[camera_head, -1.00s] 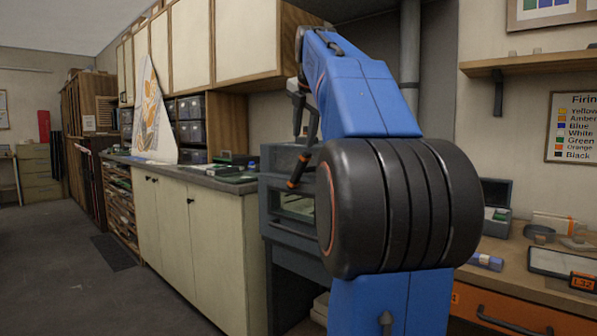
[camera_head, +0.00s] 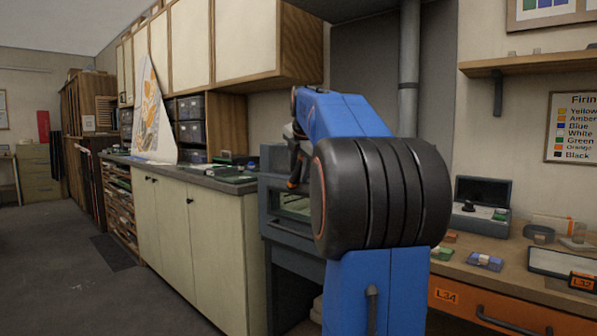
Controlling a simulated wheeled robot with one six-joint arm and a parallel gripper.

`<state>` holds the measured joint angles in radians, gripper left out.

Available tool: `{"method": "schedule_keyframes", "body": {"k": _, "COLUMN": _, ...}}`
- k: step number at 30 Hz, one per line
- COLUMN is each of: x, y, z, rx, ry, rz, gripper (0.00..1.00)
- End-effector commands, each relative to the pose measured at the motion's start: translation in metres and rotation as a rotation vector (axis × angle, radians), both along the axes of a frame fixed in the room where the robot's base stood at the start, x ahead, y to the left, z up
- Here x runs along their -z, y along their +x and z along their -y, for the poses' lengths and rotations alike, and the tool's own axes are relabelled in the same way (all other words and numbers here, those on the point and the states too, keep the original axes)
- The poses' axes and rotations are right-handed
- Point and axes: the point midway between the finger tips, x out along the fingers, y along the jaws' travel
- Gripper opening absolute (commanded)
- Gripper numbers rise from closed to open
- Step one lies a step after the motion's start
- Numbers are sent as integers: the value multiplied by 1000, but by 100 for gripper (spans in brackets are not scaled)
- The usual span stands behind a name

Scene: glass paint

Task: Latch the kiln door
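The kiln (camera_head: 277,190) is a blue-grey box standing beyond my arm, just right of the cream cabinets. Its front, with a pale window (camera_head: 295,204), faces me and looks flush with the body, though my arm hides its right side. My gripper (camera_head: 295,172) is at the kiln's upper front, small and dark and partly behind my own blue and black arm. A dark piece with an orange part shows there; I cannot tell if it is a fingertip or the latch handle. Whether the fingers are open or touch the kiln is not clear.
A grey counter (camera_head: 215,180) with cabinets runs along the left. On the right, a wooden workbench (camera_head: 515,262) carries an open dark case (camera_head: 482,205), glass pieces and a tray. The floor (camera_head: 60,260) at the left is clear.

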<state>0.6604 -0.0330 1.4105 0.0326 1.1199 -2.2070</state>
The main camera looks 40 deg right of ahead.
Motion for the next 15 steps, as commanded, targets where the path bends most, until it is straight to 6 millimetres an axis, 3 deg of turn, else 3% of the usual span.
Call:
{"method": "schedule_keyframes", "body": {"k": 10, "x": 3, "y": 2, "z": 1, "rx": 0, "ry": 0, "rz": 0, "gripper": 38}}
{"method": "schedule_keyframes", "body": {"k": 15, "x": 2, "y": 1, "z": 1, "rx": 0, "ry": 0, "rz": 0, "gripper": 0}}
